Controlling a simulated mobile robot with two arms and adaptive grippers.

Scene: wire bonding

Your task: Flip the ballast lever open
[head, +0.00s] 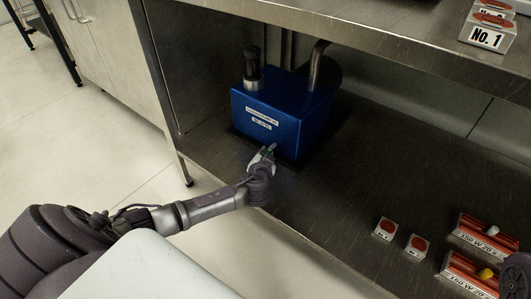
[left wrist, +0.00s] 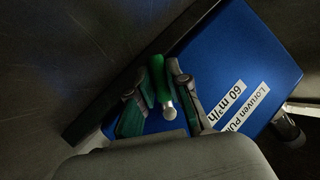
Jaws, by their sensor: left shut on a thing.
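The blue pump box (head: 283,115) stands on the lower steel shelf, with white labels on its front. The ballast lever has a green grip and a rounded metal end; it shows in the left wrist view (left wrist: 160,82) in front of the blue box. In the head view the lever is small and mostly hidden by my fingers. My left gripper (head: 264,155) is at the box's lower front. In the left wrist view its fingers (left wrist: 157,90) lie on both sides of the lever, shut on it.
An upper steel shelf (head: 370,30) overhangs the box. A bent metal pipe (head: 316,64) and a dark cylinder (head: 252,68) rise from its top. Small boxes (head: 385,229) and red trays (head: 478,237) sit at the lower right. The shelf between is clear.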

